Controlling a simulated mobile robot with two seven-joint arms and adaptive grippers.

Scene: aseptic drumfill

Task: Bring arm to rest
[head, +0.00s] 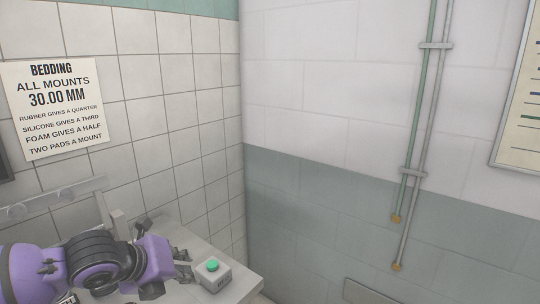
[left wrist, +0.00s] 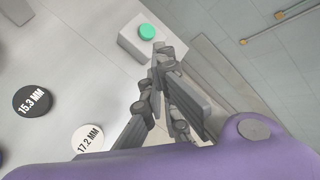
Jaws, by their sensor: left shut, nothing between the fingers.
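My left arm comes in from the lower left of the head view, purple with a black joint. Its gripper (head: 184,263) is shut and empty, just left of a grey box (head: 219,280) with a green button (head: 212,265) on top. In the left wrist view the shut fingers (left wrist: 160,52) show beside the same box (left wrist: 128,39) and its green button (left wrist: 147,31). I cannot tell whether the fingers touch the box. My right gripper is in neither view.
A pale bench top (head: 190,233) carries the box near its right end. In the left wrist view a black disc marked 15.3 MM (left wrist: 32,101) and a white disc marked 17.2 MM (left wrist: 88,138) lie on it. A bedding sign (head: 53,108) and two pipes (head: 415,150) are on the walls.

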